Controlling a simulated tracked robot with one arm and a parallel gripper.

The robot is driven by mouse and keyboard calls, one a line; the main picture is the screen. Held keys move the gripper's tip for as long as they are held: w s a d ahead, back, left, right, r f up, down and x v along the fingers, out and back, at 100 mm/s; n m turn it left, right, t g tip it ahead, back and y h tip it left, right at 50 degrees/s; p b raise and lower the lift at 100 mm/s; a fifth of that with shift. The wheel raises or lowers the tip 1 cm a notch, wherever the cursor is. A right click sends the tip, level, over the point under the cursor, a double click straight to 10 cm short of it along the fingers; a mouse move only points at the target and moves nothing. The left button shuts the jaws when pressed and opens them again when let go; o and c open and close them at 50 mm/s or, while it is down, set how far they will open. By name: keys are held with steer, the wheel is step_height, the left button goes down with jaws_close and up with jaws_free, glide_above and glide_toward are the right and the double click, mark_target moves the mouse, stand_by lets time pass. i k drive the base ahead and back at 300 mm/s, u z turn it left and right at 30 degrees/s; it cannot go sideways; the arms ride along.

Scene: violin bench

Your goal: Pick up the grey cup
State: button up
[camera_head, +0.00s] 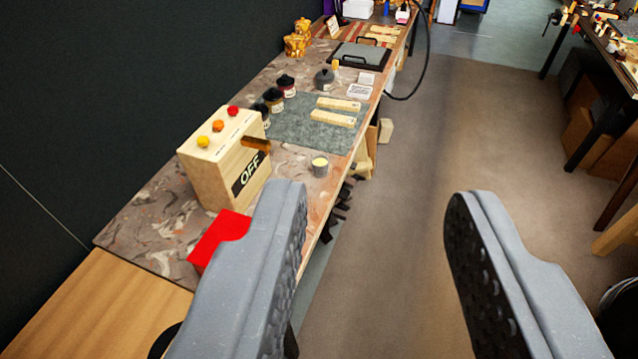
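A small grey cup (320,167) with pale yellow contents or a yellow top stands upright on the workbench (150,225), near its right edge. My gripper (376,197) is open wide and empty in the foreground. Its left finger covers part of the bench's near right edge, and its right finger is over the floor. The cup shows just above the left fingertip in the picture, farther away and not between the fingers.
A wooden box marked OFF (215,170) with coloured buttons stands left of the cup, beside a red object (218,238). Behind are a green mat (290,125) with wooden pieces, dark jars (273,98) and a grey lidded pot (324,80). Open floor (410,150) lies right.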

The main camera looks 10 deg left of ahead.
mark_target(320, 163)
steer(key=k, duration=1.1)
steer(key=z, duration=0.65)
steer(key=i, duration=1.7)
steer(key=u, duration=0.5)
steer(key=i, duration=1)
steer(key=u, duration=0.75)
steer(key=k, duration=0.65)
steer(key=u, duration=0.2)
steer(key=i, duration=0.7)
steer(key=z, duration=0.1)
